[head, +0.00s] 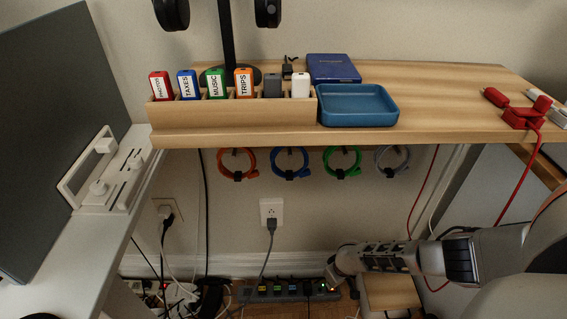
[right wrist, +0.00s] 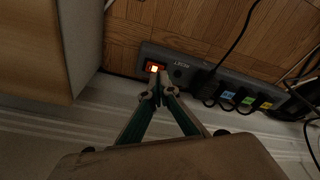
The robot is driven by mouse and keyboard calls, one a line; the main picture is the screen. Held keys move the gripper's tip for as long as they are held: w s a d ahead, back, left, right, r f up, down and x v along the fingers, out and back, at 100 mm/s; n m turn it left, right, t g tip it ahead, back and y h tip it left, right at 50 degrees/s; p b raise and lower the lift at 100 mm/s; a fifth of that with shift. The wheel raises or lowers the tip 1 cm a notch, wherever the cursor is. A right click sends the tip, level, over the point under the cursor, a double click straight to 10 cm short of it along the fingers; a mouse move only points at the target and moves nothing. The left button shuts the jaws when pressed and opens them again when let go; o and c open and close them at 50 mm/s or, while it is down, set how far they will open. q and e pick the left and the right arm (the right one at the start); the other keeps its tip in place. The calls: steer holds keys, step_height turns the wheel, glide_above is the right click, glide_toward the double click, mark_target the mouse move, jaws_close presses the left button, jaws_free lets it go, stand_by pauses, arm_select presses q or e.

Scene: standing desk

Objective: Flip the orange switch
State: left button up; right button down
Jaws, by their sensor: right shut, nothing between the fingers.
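The orange switch (right wrist: 154,67) glows at the left end of a dark grey power strip (right wrist: 225,78) in the right wrist view. In the head view the power strip (head: 272,295) lies on the floor under the desk, with the small lit switch (head: 323,287) at its right end. My right gripper (right wrist: 160,78) is shut and empty, its fingertips just below the switch in the right wrist view. I cannot tell if they touch it. In the head view the right gripper (head: 332,286) is beside the strip's right end. My left gripper is not in view.
A wooden block or box (head: 390,290) stands right of my gripper, also on the left in the right wrist view (right wrist: 40,50). Several plugs and black cables (right wrist: 235,38) crowd the strip's other end. The desk top (head: 440,95) overhangs the space.

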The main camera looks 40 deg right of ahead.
steer(key=shift+f, duration=0.95)
stand_by(1.1)
steer(key=shift+w+r+p, duration=0.25)
steer(key=shift+r+p, duration=0.8)
steer(key=shift+r, duration=0.2)
steer(key=shift+r+p, duration=1.6)
steer(key=shift+r, duration=0.45)
steer(key=shift+s+r, duration=0.2)
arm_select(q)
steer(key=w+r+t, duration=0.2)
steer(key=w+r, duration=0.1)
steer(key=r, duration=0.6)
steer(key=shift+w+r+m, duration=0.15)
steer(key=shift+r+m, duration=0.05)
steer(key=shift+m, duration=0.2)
arm_select(e)
steer(key=shift+s, duration=0.1)
